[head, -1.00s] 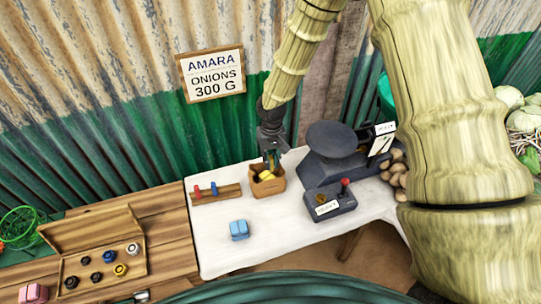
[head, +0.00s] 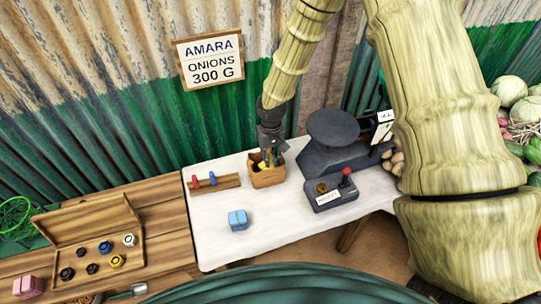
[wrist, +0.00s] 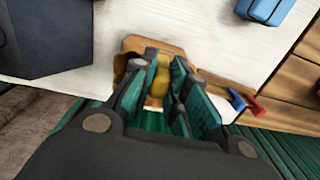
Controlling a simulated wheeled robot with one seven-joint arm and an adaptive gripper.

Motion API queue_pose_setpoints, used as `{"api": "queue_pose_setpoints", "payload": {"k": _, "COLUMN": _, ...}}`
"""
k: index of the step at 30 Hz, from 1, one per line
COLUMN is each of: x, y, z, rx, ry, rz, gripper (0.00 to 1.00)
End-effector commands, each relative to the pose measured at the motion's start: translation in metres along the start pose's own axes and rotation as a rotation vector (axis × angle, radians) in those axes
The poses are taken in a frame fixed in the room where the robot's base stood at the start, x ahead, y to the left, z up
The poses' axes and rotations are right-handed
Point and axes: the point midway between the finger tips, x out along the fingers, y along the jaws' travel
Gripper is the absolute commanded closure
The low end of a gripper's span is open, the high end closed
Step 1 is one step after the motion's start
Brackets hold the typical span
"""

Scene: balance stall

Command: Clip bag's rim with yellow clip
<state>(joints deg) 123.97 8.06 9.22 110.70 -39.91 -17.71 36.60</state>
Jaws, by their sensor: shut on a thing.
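The brown paper bag (head: 268,178) stands open on the white table in the head view; its brown rim (wrist: 133,45) also shows in the wrist view. My gripper (head: 269,160) points down at the bag's mouth, its fingers over the rim. In the wrist view the yellow clip (wrist: 161,77) sits between the green finger pads, and my gripper is shut on it. A bit of the yellow clip also shows at the bag's top in the head view (head: 263,165). The fingers hide whether the clip's jaws straddle the rim.
A wooden rack (head: 228,182) with a red and a blue clip stands left of the bag. A dark scale (head: 333,155) stands close on the right. A blue block (head: 238,220) lies in front. A wooden box of weights (head: 128,232) is at left. The front of the white table is mostly clear.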

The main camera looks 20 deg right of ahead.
Motion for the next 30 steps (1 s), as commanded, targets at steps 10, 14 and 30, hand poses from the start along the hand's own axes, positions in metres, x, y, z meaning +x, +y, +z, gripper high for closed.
{"api": "queue_pose_setpoints", "payload": {"k": 10, "x": 0.02, "y": 0.0, "z": 0.0, "rx": 0.0, "ry": -0.001, "rz": 0.0, "gripper": 0.95}}
{"api": "queue_pose_setpoints", "payload": {"k": 14, "x": 0.027, "y": 0.001, "z": 0.0, "rx": 0.0, "ry": 0.0, "rz": 0.001, "gripper": 0.95}}
{"api": "queue_pose_setpoints", "payload": {"k": 30, "x": 0.04, "y": 0.001, "z": 0.0, "rx": 0.0, "ry": 0.0, "rz": 0.0, "gripper": 0.95}}
